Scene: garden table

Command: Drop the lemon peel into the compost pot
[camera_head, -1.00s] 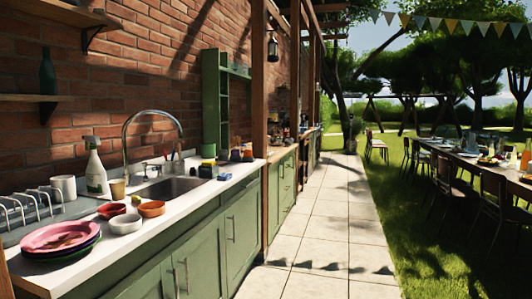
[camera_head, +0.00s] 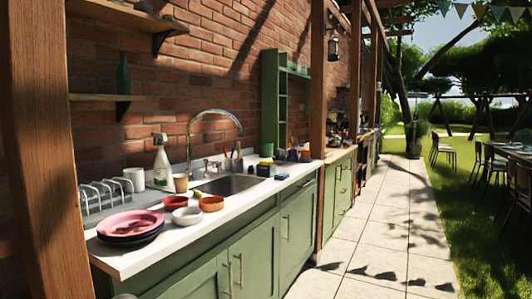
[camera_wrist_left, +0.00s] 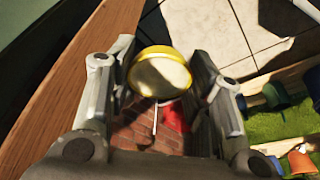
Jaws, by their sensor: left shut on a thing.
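The lemon peel, a yellow cup-like half with a pale inside (camera_wrist_left: 160,74), shows in the left wrist view. My left gripper (camera_wrist_left: 160,52) is shut on it, with one finger on each side. The peel is held above the ground. Neither gripper shows in the head view. I cannot tell which vessel is the compost pot; an orange pot (camera_wrist_left: 302,162), a green pot (camera_wrist_left: 272,96) and a blue pot (camera_wrist_left: 311,76) show at the right of the left wrist view, apart from the gripper.
In the head view, a white counter (camera_head: 160,252) holds stacked plates (camera_head: 131,224), several bowls, a spray bottle (camera_head: 162,165) and a sink (camera_head: 228,185). A wooden post (camera_head: 42,150) stands close at left. The paved path (camera_head: 375,235) is clear. Chairs and a dining table stand at right.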

